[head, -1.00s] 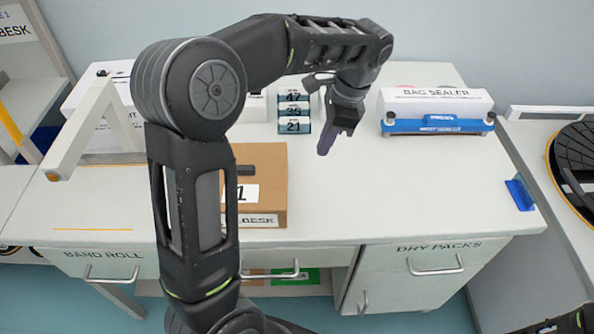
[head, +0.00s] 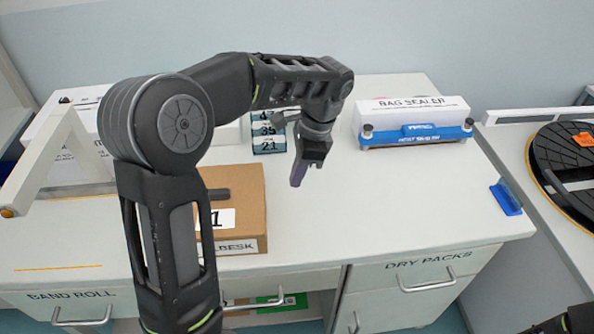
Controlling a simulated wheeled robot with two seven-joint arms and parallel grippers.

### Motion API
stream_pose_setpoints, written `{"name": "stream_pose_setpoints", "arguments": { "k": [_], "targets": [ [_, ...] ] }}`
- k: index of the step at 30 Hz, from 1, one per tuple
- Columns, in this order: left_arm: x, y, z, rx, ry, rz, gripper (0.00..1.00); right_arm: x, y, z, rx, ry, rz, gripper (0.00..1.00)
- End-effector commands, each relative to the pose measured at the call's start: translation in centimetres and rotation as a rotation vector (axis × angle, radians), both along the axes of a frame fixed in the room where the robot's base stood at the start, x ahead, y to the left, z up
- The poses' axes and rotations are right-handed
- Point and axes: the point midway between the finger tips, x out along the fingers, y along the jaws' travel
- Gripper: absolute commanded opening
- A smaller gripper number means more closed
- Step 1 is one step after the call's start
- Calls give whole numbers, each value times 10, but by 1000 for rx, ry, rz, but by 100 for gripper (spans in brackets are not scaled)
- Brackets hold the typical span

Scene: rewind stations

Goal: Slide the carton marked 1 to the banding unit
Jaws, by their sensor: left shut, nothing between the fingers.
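The brown carton marked 1 (head: 248,199) sits on the white bench top, left of the middle. My left arm hides its left part; its label reading "1" and part of a "DESK" label show on its front. My left gripper (head: 299,174) is to the right of the carton, apart from it, pointing down with its fingers shut and empty. At the bench's left stands a white machine with an angled arm (head: 44,160), partly hidden by my left arm; I cannot tell for certain that it is the banding unit.
Stacked numbered blocks (head: 268,131) stand behind the carton. A bag sealer (head: 415,122) stands at the back right, with a blue holder (head: 505,199) at the right edge. The bench between carton and right edge is clear. A black turntable (head: 570,165) is on the neighbouring bench.

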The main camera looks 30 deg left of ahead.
Motion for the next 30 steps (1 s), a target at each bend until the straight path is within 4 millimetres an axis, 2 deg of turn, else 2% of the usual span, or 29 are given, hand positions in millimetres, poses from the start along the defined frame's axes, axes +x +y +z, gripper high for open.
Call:
{"name": "stream_pose_setpoints", "arguments": {
  "k": [9, 13, 18, 30],
  "targets": [
    [-11, 13, -61, 0, 5, 0, 0, 0, 0, 4, 0, -1, 0, 0],
    [-23, 30, -58, 0, 0, 2, 0, 0, 0, 10, 0, -1, 0, 0],
    [-32, 42, -59, 1, -1, 1, 0, 0, 0, 12, 0, 0, 0, 0],
    [-34, 44, -60, 0, 0, -1, 0, 0, 0, 12, 0, 0, 0, 0]
  ]
}}
